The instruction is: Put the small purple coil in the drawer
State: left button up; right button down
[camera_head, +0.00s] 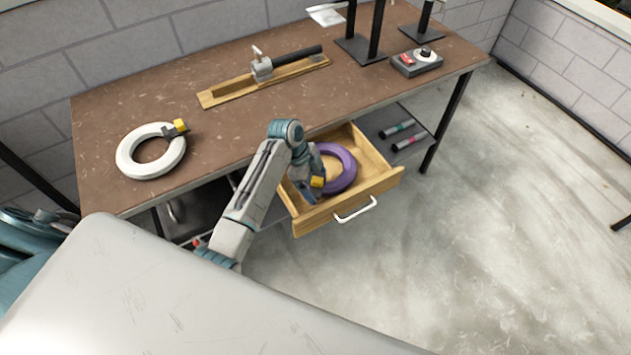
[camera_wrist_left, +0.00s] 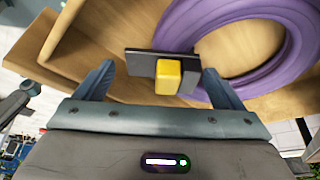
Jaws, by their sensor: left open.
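The purple coil (camera_head: 343,168) lies inside the open wooden drawer (camera_head: 376,187). In the left wrist view the coil (camera_wrist_left: 288,75) rests on the drawer's wooden floor at the upper right. A yellow block on a dark plate (camera_wrist_left: 168,76), seemingly the coil's clip, shows between my fingers. My left gripper (camera_head: 314,190) is over the drawer at the coil's left side. In the wrist view its fingers (camera_wrist_left: 165,85) are spread apart on both sides of the yellow piece, and I see no grip on it. My right gripper is not in view.
A white coil with a yellow clip (camera_head: 152,151) lies on the brown workbench (camera_head: 215,130). A wooden holder with a tool (camera_head: 265,78) and a grey box with a red button (camera_head: 416,62) are farther back. A shelf with two small tubes (camera_head: 400,130) is right of the drawer.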

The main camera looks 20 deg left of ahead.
pick_arm(q)
jog(key=b+v, duration=0.1)
jog(key=v, duration=1)
jog(key=shift+r, duration=0.35)
jog(key=shift+a, duration=0.1)
dwell(0.4)
